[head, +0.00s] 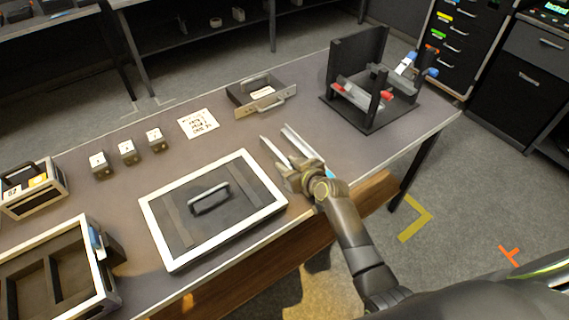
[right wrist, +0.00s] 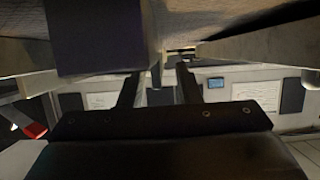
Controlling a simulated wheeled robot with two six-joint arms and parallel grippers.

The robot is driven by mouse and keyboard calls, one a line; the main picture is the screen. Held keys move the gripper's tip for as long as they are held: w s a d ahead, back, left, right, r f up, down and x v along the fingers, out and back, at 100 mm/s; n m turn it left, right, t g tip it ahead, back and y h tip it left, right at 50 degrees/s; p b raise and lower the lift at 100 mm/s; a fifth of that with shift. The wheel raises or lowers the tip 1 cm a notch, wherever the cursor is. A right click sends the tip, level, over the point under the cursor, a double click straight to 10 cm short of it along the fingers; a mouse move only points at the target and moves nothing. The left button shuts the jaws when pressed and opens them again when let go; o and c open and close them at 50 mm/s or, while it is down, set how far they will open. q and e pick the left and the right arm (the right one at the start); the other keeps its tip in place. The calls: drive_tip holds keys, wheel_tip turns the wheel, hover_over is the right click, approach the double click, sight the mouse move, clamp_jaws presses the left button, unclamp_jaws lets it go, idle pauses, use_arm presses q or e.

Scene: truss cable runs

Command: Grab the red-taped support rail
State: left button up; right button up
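The support rail (head: 357,92) is a pale grey bar with red tape near its ends. It sits in a black stand (head: 345,60) at the table's far right. My right gripper (head: 274,132) is left of and nearer than the stand, over the table beside a framed panel. Its two long fingers are spread, with nothing seen between them, and apart from the rail. In the right wrist view a small red patch (right wrist: 34,130) shows at the left edge; I cannot tell whether it is the tape. My left gripper is not in view.
A white-framed panel with a handle (head: 267,187) lies left of my right gripper. A handled drawer box (head: 262,98) stands behind it. A second bar with blue ends (head: 406,65) is in the stand. Small blocks and a printed card (head: 198,123) lie farther left.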

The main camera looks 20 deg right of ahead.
clamp_jaws()
